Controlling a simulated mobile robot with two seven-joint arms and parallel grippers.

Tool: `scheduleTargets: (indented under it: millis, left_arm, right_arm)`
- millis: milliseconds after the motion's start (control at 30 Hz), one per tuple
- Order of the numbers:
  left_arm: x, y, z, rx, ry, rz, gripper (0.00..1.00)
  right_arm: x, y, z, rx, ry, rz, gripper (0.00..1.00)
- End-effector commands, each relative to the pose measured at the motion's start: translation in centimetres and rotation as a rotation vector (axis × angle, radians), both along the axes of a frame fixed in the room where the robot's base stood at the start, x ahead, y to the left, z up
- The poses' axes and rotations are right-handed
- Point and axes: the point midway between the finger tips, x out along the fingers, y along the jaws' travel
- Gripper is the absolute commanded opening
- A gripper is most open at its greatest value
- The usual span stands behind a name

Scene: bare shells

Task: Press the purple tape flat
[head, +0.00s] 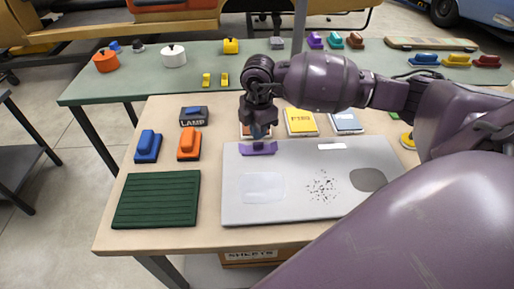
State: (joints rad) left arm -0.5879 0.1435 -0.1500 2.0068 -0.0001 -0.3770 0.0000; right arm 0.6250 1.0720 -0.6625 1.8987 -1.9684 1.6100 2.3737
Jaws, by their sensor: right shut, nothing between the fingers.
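The purple tape (246,151) is a short strip at the upper left edge of the light grey panel (300,210). Its middle is partly hidden by my right gripper (262,136). That gripper points down with its fingers shut and empty, right over the tape. Its tips look to be at or just above the strip; I cannot tell whether they touch. My left gripper is not in view.
On the wooden table (115,237) are a green ribbed mat (157,200), a blue block (148,146), an orange block (189,144) and a LAMP box (194,116). A yellow box (300,122) stands behind the panel. A green table (140,85) with several items is farther back.

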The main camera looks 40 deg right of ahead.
Motion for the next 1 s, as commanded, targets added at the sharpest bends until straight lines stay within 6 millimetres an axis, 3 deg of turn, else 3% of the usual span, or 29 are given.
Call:
scheduleTargets:
  millis: [1000]
  left_arm:
    - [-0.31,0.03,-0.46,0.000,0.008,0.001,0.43]
  right_arm:
    - [0.00,0.00,-0.92,0.000,0.000,0.000,0.00]
